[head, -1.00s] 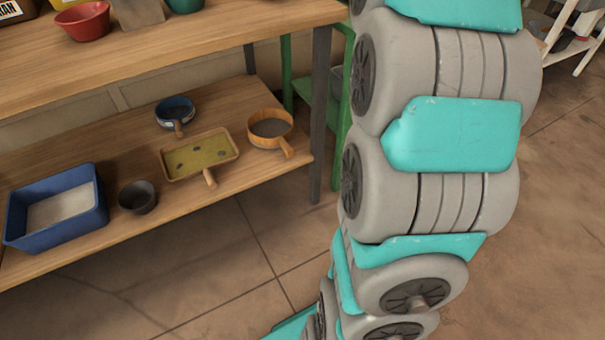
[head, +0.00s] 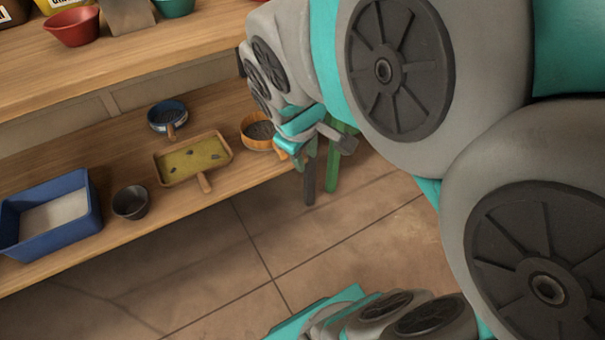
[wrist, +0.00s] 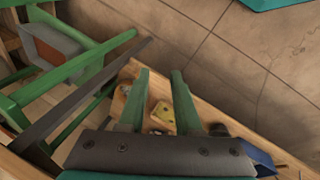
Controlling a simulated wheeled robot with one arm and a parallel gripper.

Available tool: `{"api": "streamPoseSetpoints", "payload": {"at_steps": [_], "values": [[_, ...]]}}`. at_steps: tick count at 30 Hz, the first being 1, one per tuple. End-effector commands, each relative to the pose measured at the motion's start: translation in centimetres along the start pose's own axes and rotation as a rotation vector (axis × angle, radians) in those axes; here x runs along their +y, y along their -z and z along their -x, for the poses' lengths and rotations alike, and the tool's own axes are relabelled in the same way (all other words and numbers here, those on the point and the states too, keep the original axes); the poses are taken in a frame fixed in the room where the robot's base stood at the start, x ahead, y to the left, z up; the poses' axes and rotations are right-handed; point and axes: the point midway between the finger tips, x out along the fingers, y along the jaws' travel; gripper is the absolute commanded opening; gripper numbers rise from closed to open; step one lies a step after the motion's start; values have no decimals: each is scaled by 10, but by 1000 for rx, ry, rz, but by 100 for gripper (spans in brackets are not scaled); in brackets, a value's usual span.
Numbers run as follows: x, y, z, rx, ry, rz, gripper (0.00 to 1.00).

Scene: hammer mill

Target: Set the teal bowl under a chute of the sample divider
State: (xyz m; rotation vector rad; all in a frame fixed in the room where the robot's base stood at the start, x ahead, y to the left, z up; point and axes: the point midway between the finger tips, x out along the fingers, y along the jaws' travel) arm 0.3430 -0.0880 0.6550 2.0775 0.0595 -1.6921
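A teal bowl (head: 173,6) stands on the upper wooden bench top, cut by the top edge of the head view. A grey metal piece (head: 127,14) stands just left of it; only its lower part shows, and I cannot tell whether it belongs to the sample divider. No chute can be made out. My gripper shows in the wrist view (wrist: 158,72) with two green fingers apart and nothing between them. In the head view my wrist end is by the right end of the lower shelf, below bench-top height, well away from the teal bowl.
A red bowl (head: 72,26) stands left of the metal piece. The lower shelf holds a blue tub (head: 90,215), a dark bowl (head: 130,203), a yellowish tray (head: 206,178), a blue-rimmed sieve (head: 168,117) and a wooden sieve (head: 247,138). A green frame (wrist: 75,65) stands near my gripper.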

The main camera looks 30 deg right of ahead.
Motion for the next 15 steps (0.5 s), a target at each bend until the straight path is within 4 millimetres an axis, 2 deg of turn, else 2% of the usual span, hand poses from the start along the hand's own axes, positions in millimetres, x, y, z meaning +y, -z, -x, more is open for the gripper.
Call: {"api": "streamPoseSetpoints", "payload": {"at_steps": [1, 3, 6, 10, 15], "values": [[-31, -25, -1, -66, 75, -74, 33], [-69, -55, 0, -157, 166, -170, 33], [-110, -87, 6, -267, 258, -263, 33], [-136, -107, 13, -343, 316, -324, 33], [-141, -111, 15, -359, 327, -338, 33]]}}
